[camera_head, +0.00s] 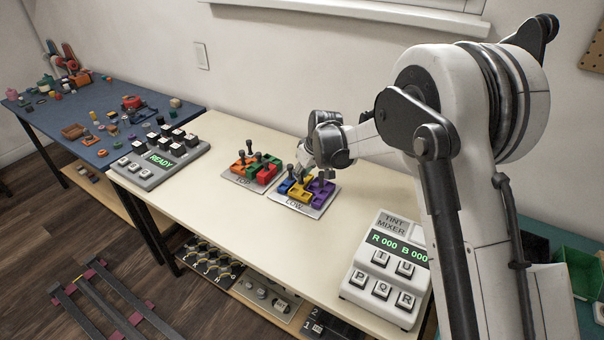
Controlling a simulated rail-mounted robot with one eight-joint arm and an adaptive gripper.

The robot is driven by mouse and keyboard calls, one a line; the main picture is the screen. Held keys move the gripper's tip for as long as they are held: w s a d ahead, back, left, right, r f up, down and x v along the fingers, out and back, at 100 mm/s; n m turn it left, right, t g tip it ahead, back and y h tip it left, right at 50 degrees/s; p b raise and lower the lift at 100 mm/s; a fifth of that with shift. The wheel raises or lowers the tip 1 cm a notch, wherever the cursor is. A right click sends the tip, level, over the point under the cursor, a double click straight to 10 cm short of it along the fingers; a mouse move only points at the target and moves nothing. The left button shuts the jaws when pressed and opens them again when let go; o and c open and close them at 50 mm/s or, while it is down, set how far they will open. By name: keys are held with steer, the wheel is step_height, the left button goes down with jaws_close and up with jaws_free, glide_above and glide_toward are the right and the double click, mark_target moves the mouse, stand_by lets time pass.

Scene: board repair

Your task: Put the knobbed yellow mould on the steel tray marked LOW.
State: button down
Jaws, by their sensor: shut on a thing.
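The steel tray marked LOW (316,212) lies on the cream table, right of a second steel tray (232,176) whose label looks like TOP. The yellow mould (301,196) shows at the LOW tray, between blue and purple moulds. A dark knob rises from it. My gripper (316,174) is low over the LOW tray, shut on what appears to be the yellow mould's knob. The fingers hide part of the grip. I cannot tell whether the mould rests fully on the tray.
Blue (286,186) and purple (321,192) moulds crowd close to the gripper. Orange, green and red moulds sit on the left tray. A READY keypad (150,170) stands left, a tint mixer (385,270) right. The cream table's front middle is clear.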

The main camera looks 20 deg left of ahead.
steer(key=shift+f, duration=0.15)
steer(key=c, duration=1.7)
jaws_free()
steer(key=shift+o, duration=0.2)
steer(key=v, duration=1.2)
steer(key=shift+s, duration=0.1)
steer(key=s+d+r+m+t, duration=0.1)
steer(key=s+d+r+m, duration=0.1)
steer(key=s+d+r, duration=0.45)
steer(key=s+d+r+m+t+h, duration=0.1)
steer(key=s+d+r+m, duration=0.15)
steer(key=d, duration=0.75)
steer(key=s+d+r+m+t, duration=0.1)
steer(key=s+d+r+m, duration=0.1)
steer(key=s+d+r, duration=0.5)
steer(key=s+d+f+m+t+h, duration=0.1)
steer(key=s+d+f+m, duration=0.1)
steer(key=s+d, duration=0.6)
steer(key=s+d+f+m+t+h, duration=0.1)
steer(key=s+d+f+m, duration=0.2)
steer(key=s+d, duration=0.6)
steer(key=shift+s+d+f+h, duration=0.3)
steer(key=shift+s+h, duration=0.1)
steer(key=shift+s, duration=0.1)
